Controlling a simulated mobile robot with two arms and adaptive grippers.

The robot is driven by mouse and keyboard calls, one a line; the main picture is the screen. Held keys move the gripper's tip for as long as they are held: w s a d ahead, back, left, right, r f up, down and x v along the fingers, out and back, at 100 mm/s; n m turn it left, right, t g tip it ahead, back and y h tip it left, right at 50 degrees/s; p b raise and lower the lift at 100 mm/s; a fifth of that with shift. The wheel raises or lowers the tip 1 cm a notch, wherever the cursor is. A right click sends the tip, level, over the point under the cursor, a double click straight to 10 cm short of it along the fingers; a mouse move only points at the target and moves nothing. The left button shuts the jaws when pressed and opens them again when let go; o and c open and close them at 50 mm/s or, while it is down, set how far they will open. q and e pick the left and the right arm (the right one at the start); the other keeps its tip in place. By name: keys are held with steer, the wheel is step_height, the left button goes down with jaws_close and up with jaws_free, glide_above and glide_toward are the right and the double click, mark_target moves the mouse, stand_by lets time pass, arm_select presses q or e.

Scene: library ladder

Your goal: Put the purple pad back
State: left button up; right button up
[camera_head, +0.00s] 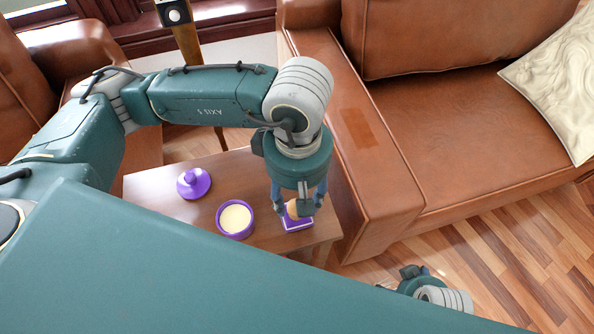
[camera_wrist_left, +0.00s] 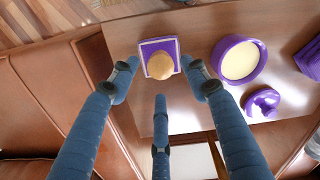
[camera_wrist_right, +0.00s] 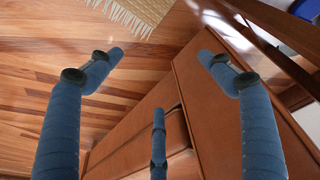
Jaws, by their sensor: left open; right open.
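The purple pad (camera_head: 297,225) is a small square block with a pale edge and a round tan knob (camera_wrist_left: 160,65), lying on the wooden table near its right end. In the left wrist view the pad (camera_wrist_left: 147,47) sits between and just beyond my left fingertips. My left gripper (camera_head: 298,205) is open, pointing down over it, with fingers either side of the knob; I cannot tell whether they touch. My right gripper (camera_wrist_right: 161,62) is open and empty, away from the table over the floor; its hand shows partly in the head view (camera_head: 412,277).
On the table (camera_head: 262,180) stand an open purple tub (camera_head: 235,220) with cream contents and a purple knobbed lid (camera_head: 194,183). A ribbed purple item (camera_wrist_left: 310,60) lies beyond the tub in the left wrist view. A brown leather sofa (camera_head: 390,190) closely flanks the table's right end.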

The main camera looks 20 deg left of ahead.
arm_select(q)
step_height(320, 180, up, 8)
steer(key=shift+p, duration=0.4)
arm_select(e)
steer(key=shift+s+f, duration=0.15)
steer(key=shift+f, duration=0.6)
steer(key=shift+s+f, duration=0.1)
steer(key=shift+f, duration=0.65)
